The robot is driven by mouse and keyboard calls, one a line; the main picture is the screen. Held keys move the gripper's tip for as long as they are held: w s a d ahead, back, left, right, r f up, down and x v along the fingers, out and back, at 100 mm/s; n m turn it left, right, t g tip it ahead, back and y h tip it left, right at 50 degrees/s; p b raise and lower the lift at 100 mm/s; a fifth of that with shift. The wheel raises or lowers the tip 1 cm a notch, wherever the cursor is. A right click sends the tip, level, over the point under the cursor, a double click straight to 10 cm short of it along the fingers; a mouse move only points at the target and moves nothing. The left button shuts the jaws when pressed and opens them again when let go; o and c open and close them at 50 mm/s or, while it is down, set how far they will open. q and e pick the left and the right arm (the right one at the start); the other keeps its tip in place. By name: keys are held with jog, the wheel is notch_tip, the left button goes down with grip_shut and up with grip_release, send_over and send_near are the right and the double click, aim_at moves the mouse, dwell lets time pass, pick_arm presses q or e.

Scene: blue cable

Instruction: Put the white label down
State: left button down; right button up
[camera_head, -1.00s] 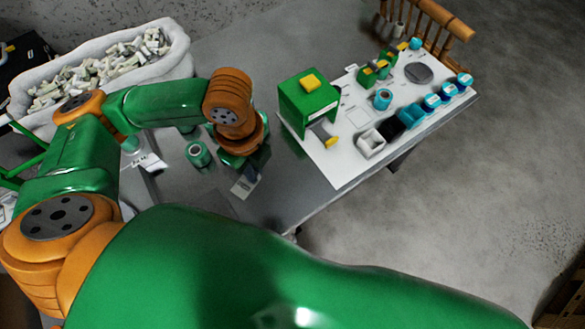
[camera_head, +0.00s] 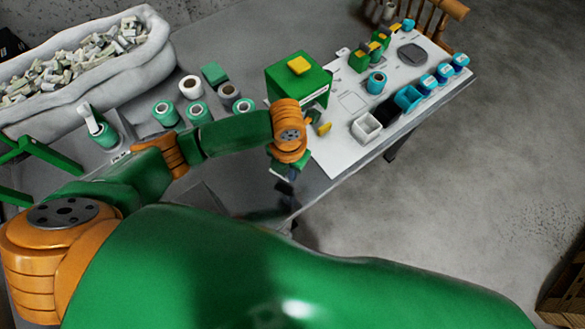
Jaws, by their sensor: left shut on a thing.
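My left gripper (camera_head: 286,186) is low in front of the green box, near the table's front edge. It is small and dark here, and its fingers are hard to make out. It is shut on the white label (camera_head: 277,172), of which only a thin pale edge shows beside the wrist. The rest of the label is hidden by the gripper or turned edge-on. I cannot tell whether it touches the table. My right gripper is out of view.
A green box with a yellow top (camera_head: 297,82) stands just behind my left wrist. A white board (camera_head: 330,160) with small containers lies to the right. Several spools, including a white one (camera_head: 190,86), stand to the left. A bag of pale pieces (camera_head: 150,70) is at the back left.

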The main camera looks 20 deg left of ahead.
pick_arm(q)
jog(key=f, duration=0.2)
jog(key=w+f, duration=0.1)
jog(key=w+d+f+b, duration=0.1)
jog(key=f, duration=0.1)
jog(key=shift+w+f, duration=0.15)
jog(key=shift+f, duration=0.5)
jog(key=c, duration=1.4)
grip_release()
jog(key=shift+f, duration=0.15)
jog(key=o, duration=0.5)
jog(key=shift+r, duration=0.35)
notch_tip(320, 180, up, 12)
jog(key=shift+f+p, duration=0.1)
jog(key=shift+p, duration=0.65)
